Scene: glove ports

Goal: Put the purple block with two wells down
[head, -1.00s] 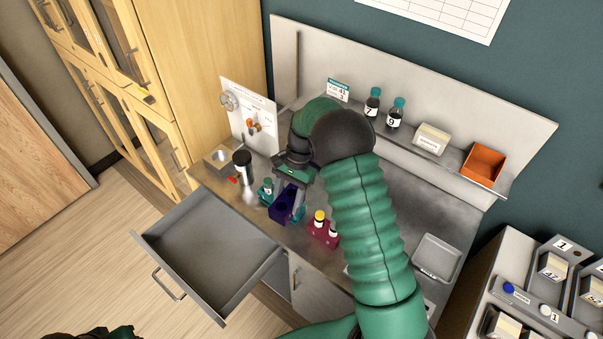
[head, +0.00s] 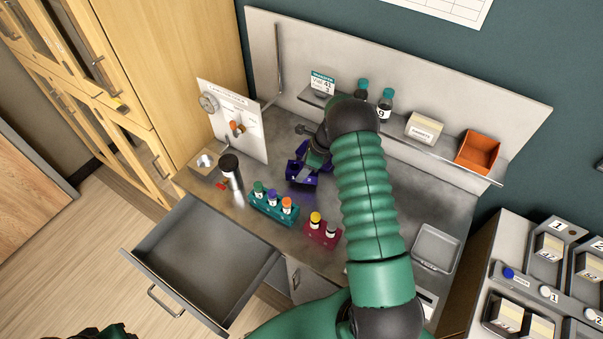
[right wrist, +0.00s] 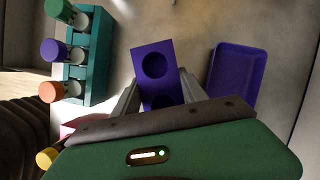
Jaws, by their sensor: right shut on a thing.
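The purple block with two wells (head: 300,179) is between the fingers of my right gripper (head: 313,166), over the back middle of the bench. In the right wrist view the block (right wrist: 151,62) shows one well fully and the other partly, with my right gripper (right wrist: 157,92) shut on its sides. A shallow purple tray (right wrist: 235,75) lies beside the block, apart from it in that view. In the head view my gripper and the block partly hide the tray. I cannot tell if the block touches the bench. My left gripper is not in view.
A teal rack (head: 273,209) with three capped vials and a crimson rack (head: 322,234) stand near the front edge. A black-capped cylinder (head: 231,172) stands left. An open drawer (head: 200,265) juts out in front. A shelf (head: 405,135) with bottles and boxes runs behind.

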